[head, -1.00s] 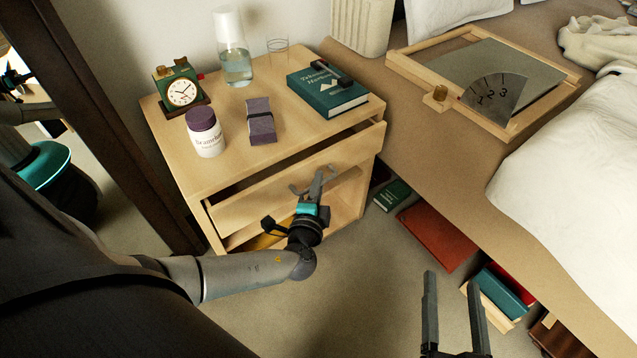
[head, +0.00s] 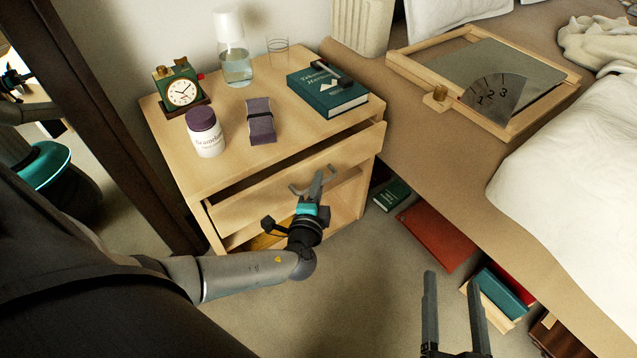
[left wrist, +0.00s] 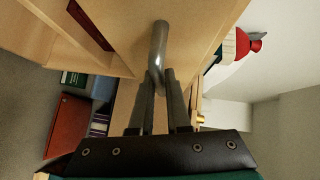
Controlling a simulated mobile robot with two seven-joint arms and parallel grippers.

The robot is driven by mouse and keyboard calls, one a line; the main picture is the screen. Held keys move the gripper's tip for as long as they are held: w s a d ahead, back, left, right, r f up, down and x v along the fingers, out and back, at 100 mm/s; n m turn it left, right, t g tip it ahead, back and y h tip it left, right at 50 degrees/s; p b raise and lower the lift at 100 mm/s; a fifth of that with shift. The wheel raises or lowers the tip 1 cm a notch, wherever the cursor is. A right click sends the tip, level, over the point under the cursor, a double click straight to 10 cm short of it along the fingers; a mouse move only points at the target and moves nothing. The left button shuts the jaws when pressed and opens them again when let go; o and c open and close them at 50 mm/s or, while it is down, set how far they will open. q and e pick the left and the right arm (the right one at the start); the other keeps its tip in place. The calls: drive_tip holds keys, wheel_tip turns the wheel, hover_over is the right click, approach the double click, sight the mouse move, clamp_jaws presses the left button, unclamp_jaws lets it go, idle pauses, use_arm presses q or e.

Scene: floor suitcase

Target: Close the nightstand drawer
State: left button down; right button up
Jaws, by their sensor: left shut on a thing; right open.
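The wooden nightstand (head: 190,165) stands against the wall, and its drawer (head: 258,203) is partly pulled out, with a dark gap above the front. My left gripper (head: 316,188) is at the drawer front, shut on the grey metal drawer handle (head: 299,190). In the left wrist view the handle (left wrist: 159,48) runs down between the two fingers (left wrist: 163,88). The drawer's inside is mostly hidden. My right gripper (head: 455,310) is open and empty, above the floor at the lower right.
On the nightstand top are a clock (head: 181,92), a jar (head: 205,133), a purple box (head: 261,121), a carafe (head: 234,60), a glass (head: 278,50) and a teal book (head: 328,91). The bed platform (head: 440,150) is at right, with books (head: 437,236) below.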

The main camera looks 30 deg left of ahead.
sight(306, 176)
idle(0.3)
use_arm(q)
drive_tip(key=shift+w+a, duration=0.25)
drive_tip(key=shift+a, duration=0.4)
drive_tip(key=shift+w+a, duration=0.3)
drive_tip(key=shift+a, duration=0.4)
drive_tip(key=shift+w+a, duration=0.25)
drive_tip(key=shift+a, duration=0.4)
drive_tip(key=c, duration=1.2)
unclamp_jaws()
drive_tip(key=shift+o, duration=0.2)
drive_tip(key=shift+r, duration=0.1)
